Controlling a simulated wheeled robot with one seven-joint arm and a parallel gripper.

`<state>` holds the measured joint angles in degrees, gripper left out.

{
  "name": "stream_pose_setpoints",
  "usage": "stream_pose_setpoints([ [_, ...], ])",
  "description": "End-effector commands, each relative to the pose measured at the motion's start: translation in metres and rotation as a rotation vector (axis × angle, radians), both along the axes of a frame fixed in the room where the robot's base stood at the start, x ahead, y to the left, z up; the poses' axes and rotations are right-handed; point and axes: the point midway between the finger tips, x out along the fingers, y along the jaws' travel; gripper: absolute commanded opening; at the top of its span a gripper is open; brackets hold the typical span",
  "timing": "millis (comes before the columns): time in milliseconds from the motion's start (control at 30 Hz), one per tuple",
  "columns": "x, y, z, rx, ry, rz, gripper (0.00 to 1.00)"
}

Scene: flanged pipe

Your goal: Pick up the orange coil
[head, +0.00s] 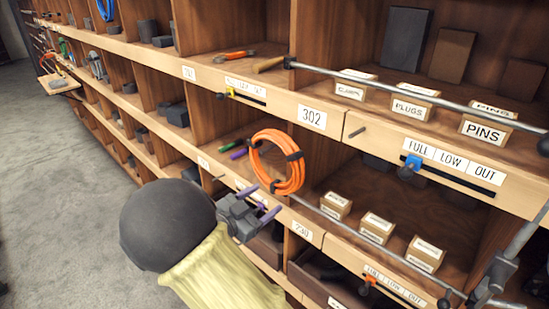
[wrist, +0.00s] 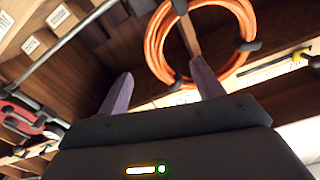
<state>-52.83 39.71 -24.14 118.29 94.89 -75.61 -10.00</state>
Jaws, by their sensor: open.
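The orange coil (head: 264,161) hangs in a loop at the front of the shelving, over an upright divider, with dark ties around it. It also shows in the wrist view (wrist: 151,45), at the top, just beyond the fingertips. My gripper (head: 267,206) is open, with its two purple-grey fingers just below the coil in the head view. In the wrist view the fingers (wrist: 160,82) are spread, and the right one is close to the coil's lower edge. I cannot tell whether they touch.
Wooden shelving fills the scene. Small labelled boxes (head: 375,229) stand on the shelf right of the coil, behind a metal rod (head: 340,222). A red and black clamp-like part (wrist: 28,118) shows at the wrist view's left. Grey floor (head: 65,190) lies open at left.

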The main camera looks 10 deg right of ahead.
Motion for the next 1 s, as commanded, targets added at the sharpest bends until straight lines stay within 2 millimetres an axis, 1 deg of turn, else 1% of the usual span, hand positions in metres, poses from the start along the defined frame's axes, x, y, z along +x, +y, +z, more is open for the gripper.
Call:
stream_pose_setpoints([
  [33, 0.005, -0.009, 0.003, -0.001, 0.002, -0.004, 0.67],
  [200, 0.022, -0.033, 0.003, -0.001, 0.002, -0.004, 0.67],
  [300, 0.031, -0.044, 0.002, -0.002, 0.001, -0.002, 0.67],
  [400, 0.035, -0.049, 0.001, 0.000, 0.000, -0.001, 0.67],
  [767, 0.036, -0.052, 0.000, 0.000, 0.000, 0.000, 0.67],
  [867, 0.040, -0.060, 0.000, -0.002, 0.002, -0.002, 0.67],
  [1000, 0.048, -0.078, -0.001, -0.002, 0.002, -0.003, 0.67],
])
